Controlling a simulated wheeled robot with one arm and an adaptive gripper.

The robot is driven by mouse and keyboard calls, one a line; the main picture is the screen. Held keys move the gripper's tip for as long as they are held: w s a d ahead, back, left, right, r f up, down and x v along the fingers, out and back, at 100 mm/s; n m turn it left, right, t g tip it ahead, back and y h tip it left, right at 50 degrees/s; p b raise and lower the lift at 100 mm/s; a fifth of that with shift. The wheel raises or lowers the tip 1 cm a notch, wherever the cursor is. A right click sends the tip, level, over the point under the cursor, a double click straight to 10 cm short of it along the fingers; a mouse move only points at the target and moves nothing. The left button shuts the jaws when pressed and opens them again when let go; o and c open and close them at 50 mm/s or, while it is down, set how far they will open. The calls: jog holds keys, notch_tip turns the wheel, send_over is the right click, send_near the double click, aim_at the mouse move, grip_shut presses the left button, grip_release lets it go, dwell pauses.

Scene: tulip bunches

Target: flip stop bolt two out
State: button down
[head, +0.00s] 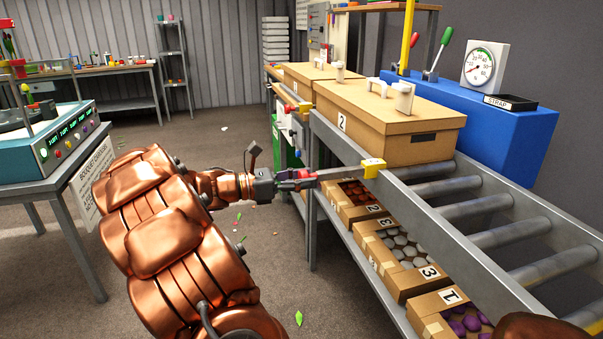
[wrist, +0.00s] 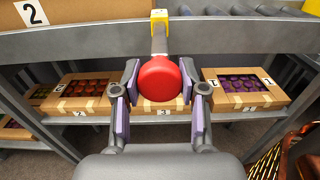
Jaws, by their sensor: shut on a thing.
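The stop bolt (head: 335,173) is a grey bar running out from a yellow block (head: 373,167) on the conveyor's side rail, beside the large box marked 2. In the wrist view its round red knob (wrist: 160,80) sits between the purple-padded fingers. My gripper (head: 297,178) is shut on the red knob. The bar (wrist: 159,40) runs straight from the knob to the yellow block in the wrist view. The far side of the knob is hidden.
The cardboard box marked 2 (head: 385,115) stands on the conveyor, with bare rollers (head: 510,232) to its right. Small numbered boxes (head: 405,255) lie on the shelf below the rail. A blue strap machine (head: 490,120) stands behind. Floor left of the conveyor is mostly open.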

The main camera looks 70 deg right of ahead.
jog(key=shift+w+a, duration=0.1)
jog(key=c, duration=0.8)
grip_release()
jog(key=shift+w+a, duration=0.1)
jog(key=shift+o, duration=1)
jog(key=v, duration=1.1)
jog(key=shift+w+a, duration=0.3)
